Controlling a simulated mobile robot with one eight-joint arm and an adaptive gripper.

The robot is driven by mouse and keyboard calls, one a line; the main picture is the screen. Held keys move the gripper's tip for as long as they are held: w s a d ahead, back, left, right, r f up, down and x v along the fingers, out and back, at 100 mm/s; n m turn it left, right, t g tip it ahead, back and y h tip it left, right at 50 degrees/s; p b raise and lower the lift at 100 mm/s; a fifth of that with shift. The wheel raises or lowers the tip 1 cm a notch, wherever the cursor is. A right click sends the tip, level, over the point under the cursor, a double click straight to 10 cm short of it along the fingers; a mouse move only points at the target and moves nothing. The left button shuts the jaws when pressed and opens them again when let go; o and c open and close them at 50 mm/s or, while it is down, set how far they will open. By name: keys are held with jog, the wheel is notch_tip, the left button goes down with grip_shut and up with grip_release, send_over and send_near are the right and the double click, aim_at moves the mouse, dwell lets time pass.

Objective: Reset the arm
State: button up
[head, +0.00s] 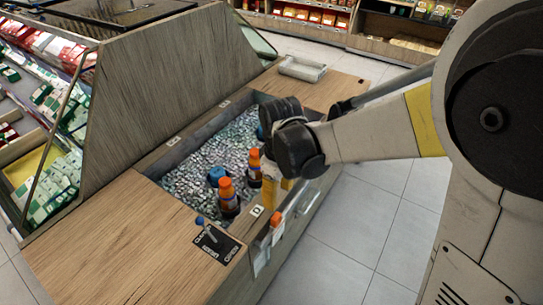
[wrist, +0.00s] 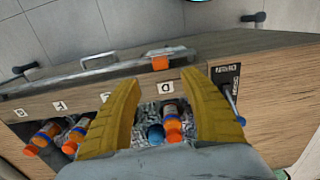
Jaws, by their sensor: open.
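My arm reaches in from the right in the head view, with its wrist over the right side of the ice bin. My gripper (wrist: 160,84) is open and its two yellow fingers stand apart with nothing gripped between them. In the head view the fingers are mostly hidden behind the wrist. An orange-capped bottle (head: 229,197) stands in the ice, and another bottle (head: 254,168) is just left of the wrist. In the wrist view, an orange-capped bottle (wrist: 173,125) and a blue cap (wrist: 155,134) show beyond the gap between the fingers.
The ice bin (head: 150,178) is set in a wooden counter (head: 130,250). A black panel with a lever (head: 216,243) lies at its near edge. More bottles (wrist: 42,138) lie at left in the wrist view. A tall wooden shelf side (head: 165,80) stands left; open floor (head: 350,240) lies right.

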jog(key=s+d+r+m+t, duration=0.7)
jog(key=s+d+r+m, duration=0.3)
jog(key=d+r, duration=0.3)
jog(key=shift+s, duration=0.3)
